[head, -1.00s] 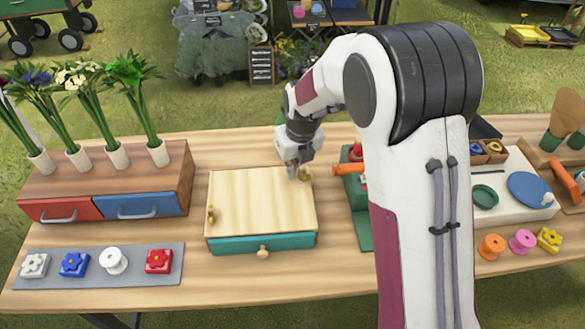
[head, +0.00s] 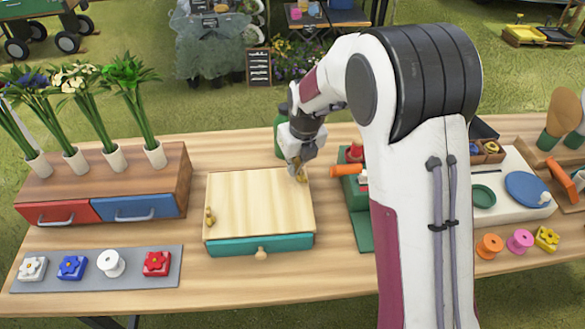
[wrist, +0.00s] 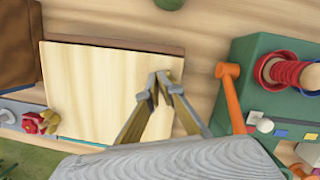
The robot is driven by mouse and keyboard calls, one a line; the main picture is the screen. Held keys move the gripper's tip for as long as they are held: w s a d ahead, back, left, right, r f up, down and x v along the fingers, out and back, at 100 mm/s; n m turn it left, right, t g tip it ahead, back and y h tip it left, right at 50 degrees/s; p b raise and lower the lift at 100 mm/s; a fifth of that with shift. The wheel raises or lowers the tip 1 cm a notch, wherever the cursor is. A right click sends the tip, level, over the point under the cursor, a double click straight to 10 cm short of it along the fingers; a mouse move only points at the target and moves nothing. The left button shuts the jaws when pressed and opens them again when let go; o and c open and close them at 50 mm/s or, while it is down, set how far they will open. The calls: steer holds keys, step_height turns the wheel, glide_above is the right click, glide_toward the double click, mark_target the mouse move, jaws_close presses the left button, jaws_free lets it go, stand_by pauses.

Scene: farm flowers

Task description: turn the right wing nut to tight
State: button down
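The wooden press board (head: 258,200) lies on a teal base with a small knob at its front. The left wing nut (head: 210,216), gold, stands at the board's left edge; it also shows in the wrist view (wrist: 51,119). The right wing nut (head: 303,177), gold, is near the board's back right corner, partly hidden by my gripper. My gripper (head: 297,172) reaches down onto it from behind. In the wrist view my gripper's fingertips (wrist: 159,77) are close together at the wing nut, which they mostly cover; they appear shut on it. How tight the nut is cannot be seen.
A green stand with an orange handle (head: 346,170) is close to the right of the board. A dark green container (head: 281,140) stands behind it. The flower drawer chest (head: 100,188) is to the left, and a grey mat (head: 45,285) with flower blocks is at the front left.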

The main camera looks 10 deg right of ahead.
steer(key=shift+s+d+f, duration=0.2)
step_height(320, 180, up, 10)
steer(key=a, duration=0.2)
steer(key=shift+s+a, duration=0.25)
steer(key=shift+a, duration=0.1)
stand_by(0.4)
